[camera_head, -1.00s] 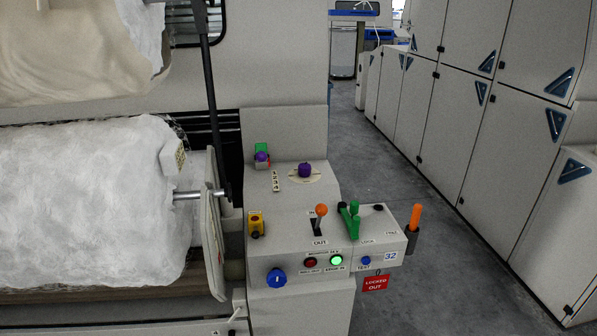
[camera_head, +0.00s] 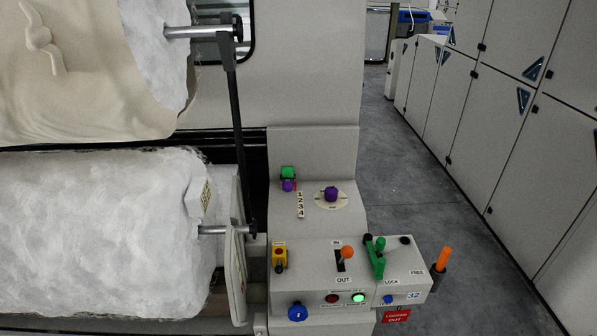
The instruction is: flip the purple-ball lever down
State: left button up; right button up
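A small purple ball (camera_head: 288,186) sits in front of a green block (camera_head: 288,172) at the upper left of the grey control console. A sliver of red shows beside the ball. The lever's shaft is too small to make out, so I cannot tell its tilt. A larger purple knob (camera_head: 331,194) stands on a pale round dial to the right, with a number strip 1 to 4 between them. Neither of my grippers is in view.
The console (camera_head: 310,222) also bears an orange-ball lever (camera_head: 347,252), green handles (camera_head: 377,258), a yellow switch (camera_head: 279,257), a blue knob (camera_head: 297,311) and an upright orange handle (camera_head: 443,259). A white fibre roll (camera_head: 90,235) is at left. Floor (camera_head: 420,190) is clear at right.

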aim_at(287, 185)
jog(key=l+u, duration=0.5)
jog(key=l, duration=0.8)
jog(key=i+z, duration=0.2)
jog(key=z, duration=0.2)
